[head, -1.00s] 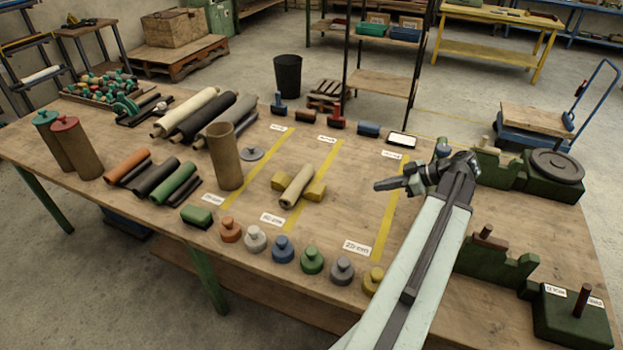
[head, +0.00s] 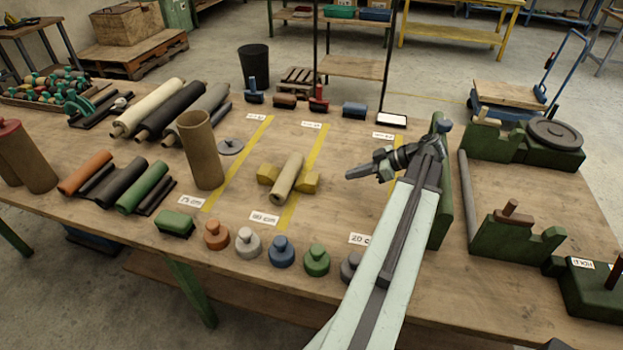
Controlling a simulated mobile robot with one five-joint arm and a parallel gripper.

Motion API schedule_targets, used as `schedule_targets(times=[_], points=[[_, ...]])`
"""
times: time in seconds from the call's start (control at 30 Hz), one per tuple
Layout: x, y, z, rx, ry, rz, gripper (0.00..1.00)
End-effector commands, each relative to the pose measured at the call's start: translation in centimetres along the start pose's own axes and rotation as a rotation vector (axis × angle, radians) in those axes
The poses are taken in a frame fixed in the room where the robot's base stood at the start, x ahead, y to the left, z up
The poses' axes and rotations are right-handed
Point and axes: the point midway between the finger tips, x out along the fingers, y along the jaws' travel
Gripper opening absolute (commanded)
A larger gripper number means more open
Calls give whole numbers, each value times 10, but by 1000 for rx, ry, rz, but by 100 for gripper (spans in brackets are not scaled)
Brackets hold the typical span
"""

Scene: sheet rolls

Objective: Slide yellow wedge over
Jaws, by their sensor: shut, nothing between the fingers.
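A yellow wedge block shows on each side of a short beige roll (head: 286,180) near the middle strip of the table. The left yellow wedge (head: 267,174) is partly behind the roll, and the right yellow wedge (head: 311,183) lies on the strip at the roll's right. Whether they touch the roll cannot be told. My gripper (head: 350,175) is shut and empty, to the right of the right wedge and apart from it, pointing left.
A brown tube (head: 201,150) stands left of the roll. Several coloured knobbed weights (head: 281,252) line the front edge. A dark green upright piece (head: 440,205) and a green cradle (head: 515,236) stand at right. Bare table lies between gripper and wedge.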

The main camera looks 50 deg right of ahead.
Motion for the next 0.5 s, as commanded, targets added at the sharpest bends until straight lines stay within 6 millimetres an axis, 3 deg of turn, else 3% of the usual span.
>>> schedule_targets(times=[0.03,0.27,0.5], points=[[5,0,6,-1,0,-1,0],[8,-1,1,-3,0,-4,0],[43,-2,-22,-5,0,-6,0]])
